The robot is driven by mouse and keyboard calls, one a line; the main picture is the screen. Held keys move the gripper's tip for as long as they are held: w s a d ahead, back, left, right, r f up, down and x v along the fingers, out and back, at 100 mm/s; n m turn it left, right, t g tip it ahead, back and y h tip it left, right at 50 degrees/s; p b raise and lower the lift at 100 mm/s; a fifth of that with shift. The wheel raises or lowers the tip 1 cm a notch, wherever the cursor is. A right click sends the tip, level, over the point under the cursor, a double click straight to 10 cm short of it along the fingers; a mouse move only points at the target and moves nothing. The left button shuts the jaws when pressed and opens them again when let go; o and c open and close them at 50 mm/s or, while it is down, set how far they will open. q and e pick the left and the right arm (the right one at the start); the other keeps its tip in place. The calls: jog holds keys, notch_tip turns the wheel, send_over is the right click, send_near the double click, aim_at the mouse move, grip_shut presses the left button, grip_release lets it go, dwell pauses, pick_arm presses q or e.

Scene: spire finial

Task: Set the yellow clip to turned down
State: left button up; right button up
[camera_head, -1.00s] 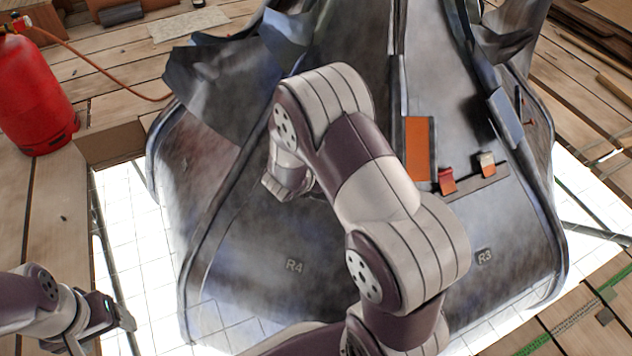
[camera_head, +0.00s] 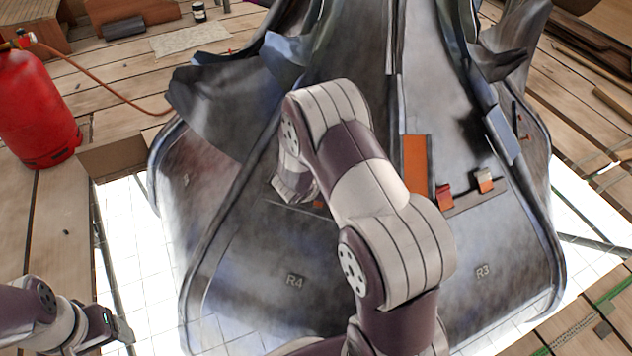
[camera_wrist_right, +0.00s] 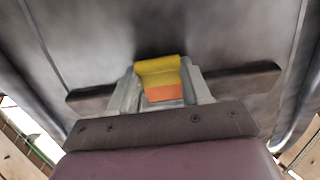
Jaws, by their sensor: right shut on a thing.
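The yellow clip (camera_wrist_right: 158,70) shows in the right wrist view, with an orange face (camera_wrist_right: 163,93) below its yellow top. It sits at a dark strip (camera_wrist_right: 240,81) on the grey metal panel. My right gripper (camera_wrist_right: 165,88) has one finger on each side of the clip and is shut on it.
On panel R3, a red clip (camera_head: 444,196) and a white-and-orange clip (camera_head: 485,180) sit on another strip beside an orange plate (camera_head: 415,163). Folded metal flaps (camera_head: 225,105) jut out above my right arm.

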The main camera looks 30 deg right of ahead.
jog(key=o, duration=1.1)
jog(key=shift+c, duration=0.2)
jog(key=p+v, duration=0.6)
jog(key=v, duration=0.6)
jog(key=shift+s+r+p, duration=0.2)
jog(key=shift+r+p, duration=0.05)
jog(key=shift+p, duration=0.15)
jog(key=shift+a, duration=0.15)
